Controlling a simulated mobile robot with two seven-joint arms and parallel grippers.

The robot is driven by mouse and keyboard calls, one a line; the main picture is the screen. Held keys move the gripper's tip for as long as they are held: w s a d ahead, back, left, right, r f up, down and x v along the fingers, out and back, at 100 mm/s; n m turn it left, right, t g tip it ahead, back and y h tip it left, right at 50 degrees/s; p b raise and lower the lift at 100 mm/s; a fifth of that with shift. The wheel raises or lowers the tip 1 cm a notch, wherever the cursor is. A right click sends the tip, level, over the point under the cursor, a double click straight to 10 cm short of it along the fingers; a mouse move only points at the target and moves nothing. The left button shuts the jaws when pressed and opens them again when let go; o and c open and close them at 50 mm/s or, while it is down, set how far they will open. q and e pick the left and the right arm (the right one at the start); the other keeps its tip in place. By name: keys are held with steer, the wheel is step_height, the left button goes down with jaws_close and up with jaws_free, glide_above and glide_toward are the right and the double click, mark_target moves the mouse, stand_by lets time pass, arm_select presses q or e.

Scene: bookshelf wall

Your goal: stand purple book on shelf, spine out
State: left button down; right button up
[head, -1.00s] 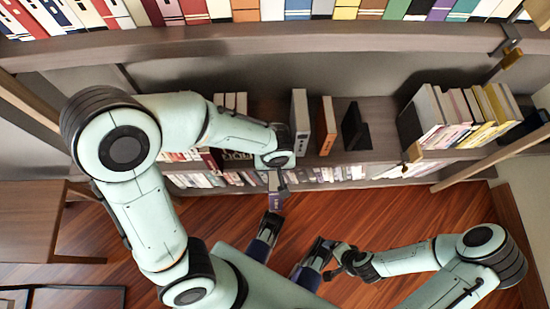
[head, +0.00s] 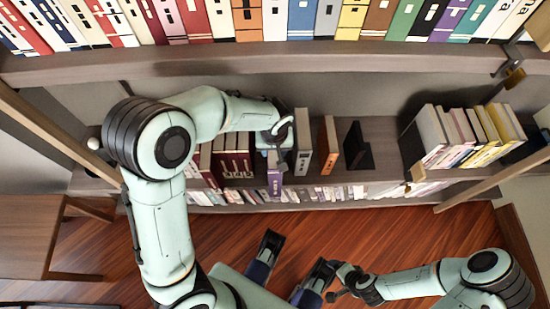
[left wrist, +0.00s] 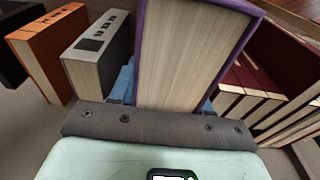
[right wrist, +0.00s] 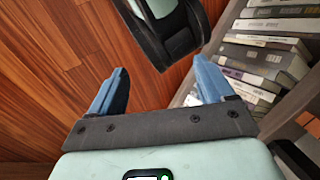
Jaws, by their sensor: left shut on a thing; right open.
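The purple book (head: 274,178) is in my left gripper (head: 272,153), over the front of the middle shelf (head: 388,150). It is roughly upright, with its lettered purple spine towards the room. It lies between the dark red books (head: 232,160) and a grey book (head: 303,140). In the left wrist view, the purple book (left wrist: 192,55) shows its pale pages and purple covers between the blue fingers. Whether its base touches the shelf is hidden. My right gripper (right wrist: 160,88) is open and empty, low over the floor.
An orange book (head: 328,143) and a black bookend (head: 357,147) stand right of the grey book. Leaning pale books (head: 465,130) are further right. A full upper shelf (head: 300,62) overhangs this one. A row of books (head: 330,193) lies below.

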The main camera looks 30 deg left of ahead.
arm_select(q)
steer(key=w+a+f+b, duration=0.1)
steer(key=w+a+b, duration=0.2)
steer(key=w+a, duration=0.2)
steer(key=w, duration=0.3)
steer(key=shift+w, duration=0.15)
arm_select(e)
steer(key=w+d+f+t+h, duration=0.1)
steer(key=w+d+f, duration=0.1)
steer(key=w+f, duration=0.2)
steer(key=shift+w+d+t, duration=0.3)
steer(key=shift+w+d, duration=0.1)
steer(key=shift+w, duration=0.45)
arm_select(q)
steer(key=shift+f, duration=0.1)
arm_select(e)
steer(key=shift+s, duration=0.1)
